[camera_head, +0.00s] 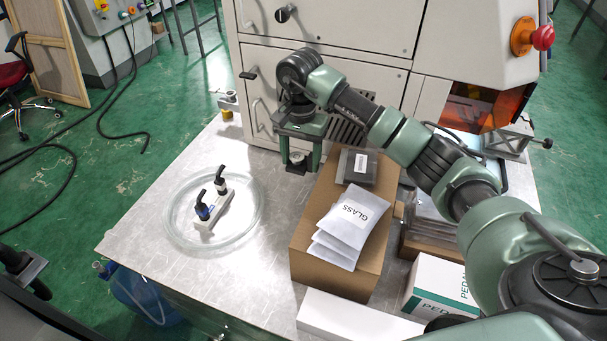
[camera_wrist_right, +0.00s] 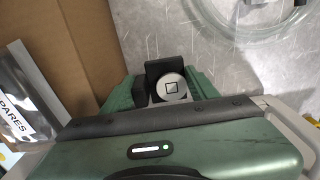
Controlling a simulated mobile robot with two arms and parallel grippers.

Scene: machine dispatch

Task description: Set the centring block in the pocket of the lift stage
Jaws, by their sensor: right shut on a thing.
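My right gripper (camera_head: 299,166) points down over the back part of the metal table, just left of the cardboard box. In the right wrist view its green fingers (camera_wrist_right: 166,92) close around a round silver piece with a square outline on top (camera_wrist_right: 172,87). I take this piece to be the centring block; it also shows between the fingers in the head view (camera_head: 298,157). A black block (camera_wrist_right: 163,67) shows right beside it; I cannot tell whether it belongs to the same part. I cannot identify the lift stage or its pocket with certainty. My left gripper is not in view.
White boxes (camera_head: 350,320) stand in front. A machine cabinet (camera_head: 330,62) borders the back.

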